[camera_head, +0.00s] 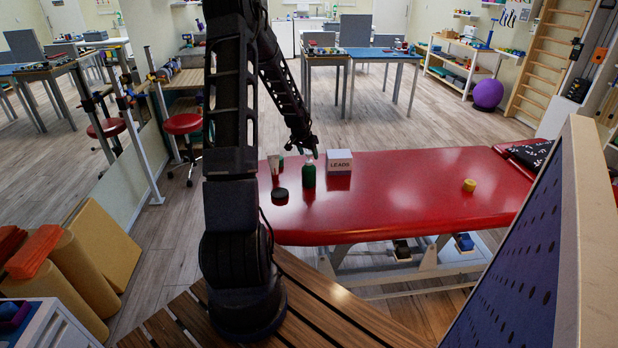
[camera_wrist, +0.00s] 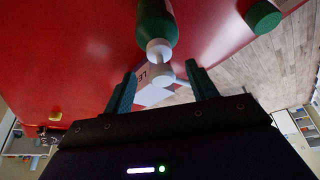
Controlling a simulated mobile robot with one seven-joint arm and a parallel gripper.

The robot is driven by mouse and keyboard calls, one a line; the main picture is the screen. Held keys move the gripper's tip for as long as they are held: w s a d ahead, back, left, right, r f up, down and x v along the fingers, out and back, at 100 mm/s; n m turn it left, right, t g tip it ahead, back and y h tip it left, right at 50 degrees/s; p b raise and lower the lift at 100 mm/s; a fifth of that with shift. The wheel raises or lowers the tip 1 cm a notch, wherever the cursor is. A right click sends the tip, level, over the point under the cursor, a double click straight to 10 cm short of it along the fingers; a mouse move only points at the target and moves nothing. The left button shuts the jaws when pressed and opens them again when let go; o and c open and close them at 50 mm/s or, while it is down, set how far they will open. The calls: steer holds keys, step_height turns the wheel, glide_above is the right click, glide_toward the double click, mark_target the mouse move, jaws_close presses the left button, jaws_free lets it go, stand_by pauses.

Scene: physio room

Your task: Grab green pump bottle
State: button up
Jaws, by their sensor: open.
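The green pump bottle (camera_head: 308,176) stands upright on the red treatment table (camera_head: 420,205), near its left end. In the wrist view the bottle's green body (camera_wrist: 156,22) and white pump top (camera_wrist: 160,52) show just beyond the fingers. My gripper (camera_head: 304,150) is above the bottle in the head view, with its tip close to the pump. In the wrist view my gripper (camera_wrist: 161,72) has its two dark green fingers spread apart, with nothing held between them. The pump head lines up with the gap between the fingers. Whether anything touches is hard to tell.
A white box marked LEADS (camera_head: 340,162) stands right of the bottle. A dark round item (camera_head: 280,194) lies to its left. A round green item (camera_wrist: 263,16) shows in the wrist view. A yellow roll (camera_head: 469,185) lies farther right; the table between is clear.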

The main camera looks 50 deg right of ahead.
mark_target(310, 160)
steer(key=shift+x, duration=2.6)
steer(key=shift+a, duration=0.1)
jaws_close()
